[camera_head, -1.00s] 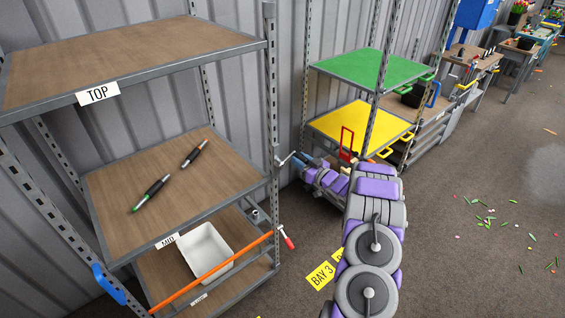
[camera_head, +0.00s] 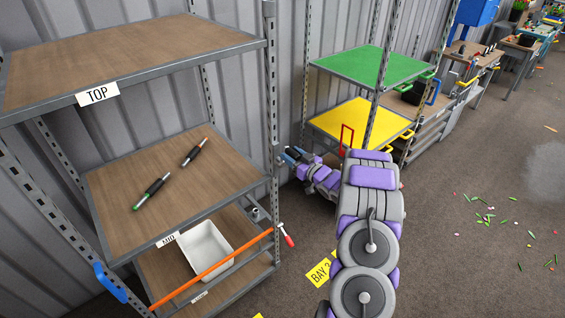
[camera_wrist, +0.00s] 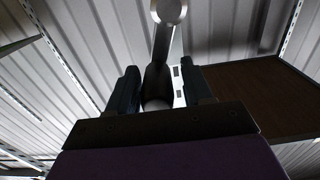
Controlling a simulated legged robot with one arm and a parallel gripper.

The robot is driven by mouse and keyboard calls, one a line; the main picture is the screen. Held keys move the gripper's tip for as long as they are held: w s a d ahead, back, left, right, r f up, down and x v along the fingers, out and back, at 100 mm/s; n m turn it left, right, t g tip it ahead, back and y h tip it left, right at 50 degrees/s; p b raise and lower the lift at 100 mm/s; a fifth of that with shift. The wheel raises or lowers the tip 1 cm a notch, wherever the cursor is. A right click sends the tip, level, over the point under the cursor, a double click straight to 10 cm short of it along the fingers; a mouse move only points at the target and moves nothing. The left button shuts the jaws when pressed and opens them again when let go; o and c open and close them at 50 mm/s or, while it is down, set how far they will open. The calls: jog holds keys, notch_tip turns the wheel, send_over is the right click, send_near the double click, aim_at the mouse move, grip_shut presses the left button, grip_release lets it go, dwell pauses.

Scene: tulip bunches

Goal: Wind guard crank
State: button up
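A grey metal crank (camera_wrist: 163,50) with a round end shows in the wrist view, reaching down between the fingers of my gripper (camera_wrist: 160,88). The fingers stand apart on either side of it; I see a gap on the right, and contact on the left is unclear. In the head view my gripper (camera_head: 290,157) is at the shelf rack's right front post, at mid-shelf height, and hides most of the crank. An orange guard bar (camera_head: 215,268) slants across the front of the low shelf. A red-handled lever (camera_head: 287,236) sits at its right end.
A white bin (camera_head: 205,246) is on the low shelf. Green (camera_head: 375,68) and yellow shelves (camera_head: 350,118) stand behind my arm.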

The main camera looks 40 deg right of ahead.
jog(key=shift+o, duration=1)
jog(key=shift+d, duration=0.1)
jog(key=shift+s, duration=0.2)
jog(key=shift+s+d, duration=0.15)
jog(key=shift+s, duration=1.55)
jog(key=shift+s+d, duration=0.1)
jog(key=shift+s, duration=1.6)
jog(key=shift+w, duration=0.1)
